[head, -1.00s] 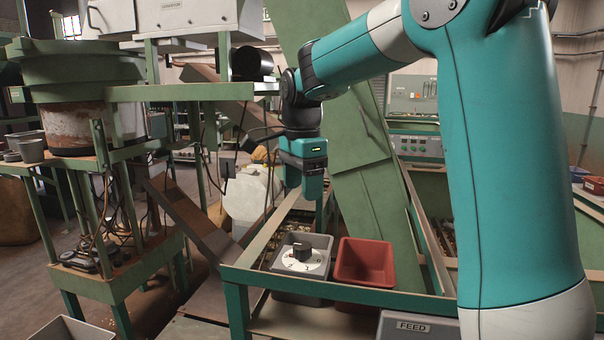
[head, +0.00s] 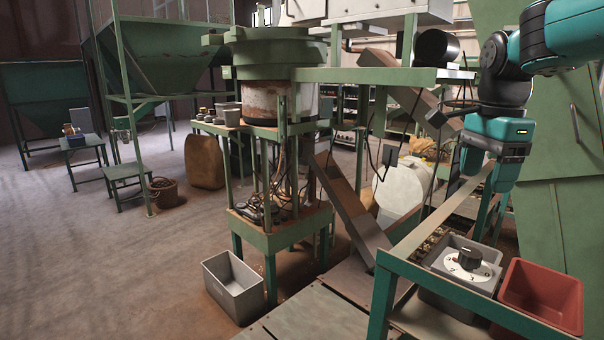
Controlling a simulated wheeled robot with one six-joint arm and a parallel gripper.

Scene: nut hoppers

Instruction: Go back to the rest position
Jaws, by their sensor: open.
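My gripper (head: 482,205) hangs from my teal arm (head: 560,35) at the right of the head view. Its two fingers point down and stand apart, with nothing between them. It is above the green-framed bench, up and behind the grey box with a dial (head: 465,268). The dial has a dark knob and a white numbered face. A red bin (head: 543,290) stands right of the dial box.
A grey metal bin (head: 234,290) sits on the floor at lower centre. A green stand with a bowl feeder (head: 275,90) rises behind it. A sloping chute (head: 350,210) runs down towards the bench.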

